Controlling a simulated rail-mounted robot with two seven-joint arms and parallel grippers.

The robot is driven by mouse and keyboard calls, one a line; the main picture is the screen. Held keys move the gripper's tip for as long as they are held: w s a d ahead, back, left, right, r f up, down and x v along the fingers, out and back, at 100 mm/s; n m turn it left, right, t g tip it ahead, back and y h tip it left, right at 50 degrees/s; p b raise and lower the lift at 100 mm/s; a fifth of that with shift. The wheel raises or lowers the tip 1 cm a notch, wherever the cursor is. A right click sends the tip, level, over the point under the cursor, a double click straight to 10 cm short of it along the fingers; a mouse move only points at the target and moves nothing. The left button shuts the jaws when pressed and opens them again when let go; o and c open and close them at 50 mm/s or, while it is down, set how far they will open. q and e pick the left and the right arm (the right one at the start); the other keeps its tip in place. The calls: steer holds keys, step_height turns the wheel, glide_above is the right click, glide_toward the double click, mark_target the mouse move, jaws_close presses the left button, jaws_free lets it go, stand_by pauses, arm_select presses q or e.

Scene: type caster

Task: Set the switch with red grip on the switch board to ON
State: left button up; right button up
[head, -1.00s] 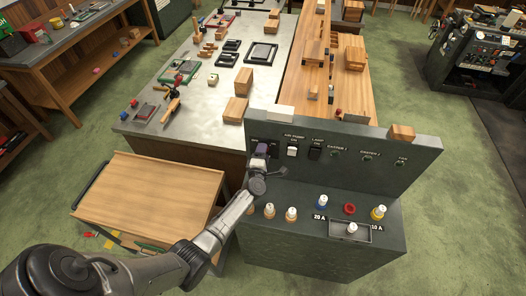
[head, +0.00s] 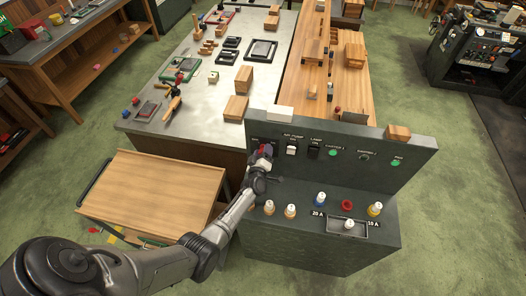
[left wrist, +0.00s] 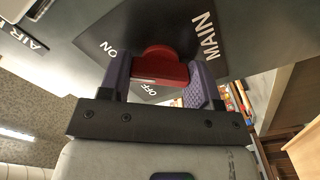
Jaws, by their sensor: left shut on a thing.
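The switch board (head: 410,158) is a dark grey upright panel on a grey cabinet. The red grip (left wrist: 165,66) of the MAIN switch shows in the left wrist view, on a dark plate (left wrist: 125,30) with ON and OFF lettering. My left gripper (head: 267,152) is at the left end of the board. In the left wrist view, its two purple-grey fingers are on either side of the red grip, shut on it. The gripper hides much of this switch in the head view. My right gripper is not in view.
The air pump switch (head: 292,147) and lamp switch (head: 314,152) are close to the right of my gripper. Green lights glow at caster 1 (head: 333,153) and the far right (head: 397,163); the middle light (head: 364,157) is dark. Several coloured fuses stand on the ledge below.

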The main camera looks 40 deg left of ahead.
arm_select(q)
steer(key=shift+m, duration=0.5)
steer(key=o, duration=0.9)
steer(key=v, duration=1.3)
steer(key=shift+s+d, duration=0.2)
steer(key=shift+s, duration=0.15)
